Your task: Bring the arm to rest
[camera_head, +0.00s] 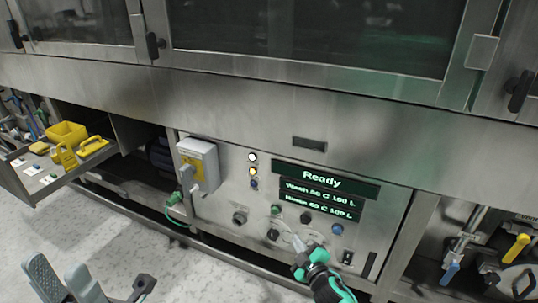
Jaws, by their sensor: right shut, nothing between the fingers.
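My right gripper (298,242) is at the bottom centre, in front of the lower part of the steel control panel (225,212). Its pale fingers are together with nothing between them, and the black and teal wrist is behind them. The fingertips overlap the knob area in the picture; I cannot tell whether they touch it. My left gripper (58,280) is at the bottom left corner over the floor. Its grey fingers stand apart and look empty, and its lower part is cut off by the frame edge.
A display (322,185) reads "Ready". A yellow-and-grey switch box (198,165) sticks out at the panel's left. An open drawer (38,190) holds yellow items. Pipes with a yellow valve handle (515,248) are at right. The floor (130,235) at left is clear.

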